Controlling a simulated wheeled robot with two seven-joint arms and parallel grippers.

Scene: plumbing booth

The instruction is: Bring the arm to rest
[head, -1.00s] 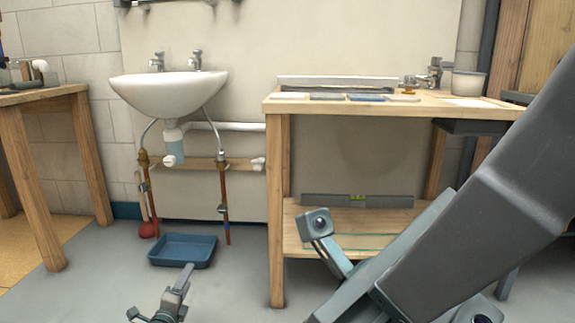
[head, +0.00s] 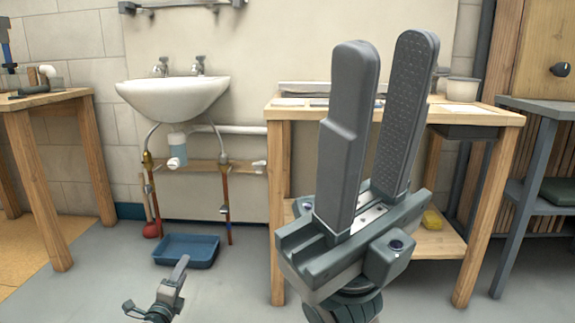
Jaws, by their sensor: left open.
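My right gripper (head: 387,58) stands large in front of the workbench, its two long grey fingers pointing up and apart. The gap between them is empty, and I see bench behind it. My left gripper (head: 178,275) is small and low at the bottom left, over the floor in front of the blue tray. It is seen nearly edge-on, so the gap between its fingers is hard to make out. I see nothing held in it.
The wooden workbench (head: 279,215) is behind my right gripper, which hides part of its top and lower shelf. A sink (head: 172,100) hangs on the wall above the blue tray (head: 187,262). A wooden table (head: 43,185) stands left and a grey stand (head: 522,190) right. Floor between tray and left table is clear.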

